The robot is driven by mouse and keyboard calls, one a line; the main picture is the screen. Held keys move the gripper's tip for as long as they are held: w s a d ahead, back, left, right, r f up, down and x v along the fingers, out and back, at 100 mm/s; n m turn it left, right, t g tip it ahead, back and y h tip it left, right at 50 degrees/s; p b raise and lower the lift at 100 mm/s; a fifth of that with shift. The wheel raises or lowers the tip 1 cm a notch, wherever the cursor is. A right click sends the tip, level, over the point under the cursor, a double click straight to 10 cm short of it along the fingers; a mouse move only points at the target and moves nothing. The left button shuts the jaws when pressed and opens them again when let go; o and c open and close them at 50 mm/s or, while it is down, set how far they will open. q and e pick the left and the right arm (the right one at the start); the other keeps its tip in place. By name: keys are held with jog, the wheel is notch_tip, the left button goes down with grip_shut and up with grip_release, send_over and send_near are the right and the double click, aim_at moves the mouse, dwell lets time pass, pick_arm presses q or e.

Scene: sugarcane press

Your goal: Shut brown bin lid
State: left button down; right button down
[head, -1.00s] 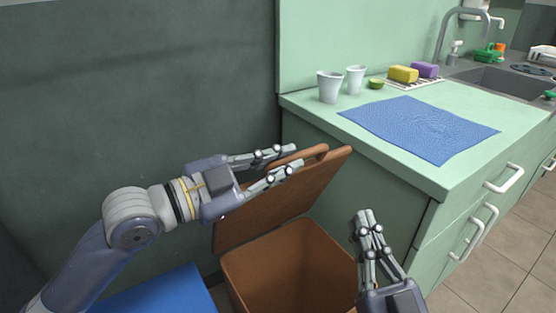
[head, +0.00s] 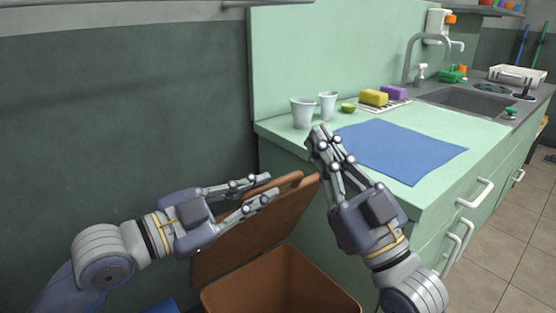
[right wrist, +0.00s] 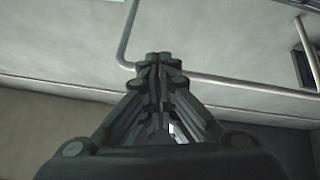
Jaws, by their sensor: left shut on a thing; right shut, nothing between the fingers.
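The brown bin (head: 330,296) stands open at the bottom of the head view, against the green cabinet. Its brown lid (head: 262,225) is raised and tilted, with a handle slot along its top edge. My left gripper (head: 266,188) is shut on the lid near its upper left edge, one finger on each side. The gripper hides part of the lid. My right gripper (head: 318,138) is shut and empty, raised above the right side of the bin, in front of the counter. Its closed fingers (right wrist: 158,62) fill the middle of the right wrist view.
The green counter (head: 440,190) is right of the bin and carries two cups (head: 303,113), a blue mat (head: 400,150) and sponges (head: 374,97). Drawer handles (head: 476,193) stick out from its front. A dark wall (head: 110,130) stands behind on the left.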

jog(key=s+a+r+n+g+y, duration=0.1)
jog(key=a+r+n+g+y, duration=0.25)
jog(key=r, duration=0.45)
jog(key=s+a+r+n+g+y, duration=0.1)
jog(key=a+r+n+g+y, duration=0.15)
jog(key=r+n+g, duration=0.35)
jog(key=w+f+m+g+h, duration=0.1)
jog(key=w+f+m+h, duration=0.2)
jog(key=f, duration=0.3)
jog(key=w+f+m+g+h, duration=0.1)
jog(key=w+f+m+h, duration=0.1)
jog(key=f+m+h, duration=0.2)
jog(key=w+a+f+m+g+h, duration=0.1)
jog(key=w+f+m+h, duration=0.2)
jog(key=f+h, duration=0.3)
jog(key=shift+w+f+m, duration=0.15)
jog(key=shift+f+m, duration=0.1)
jog(key=shift+f, duration=0.25)
jog(key=shift+w+f+m, duration=0.15)
jog(key=shift+f+m, duration=0.05)
jog(key=shift+f, duration=0.3)
jog(key=shift+s+d+f, duration=0.4)
jog(key=shift+s+f, duration=0.1)
jog(key=shift+s, duration=0.1)
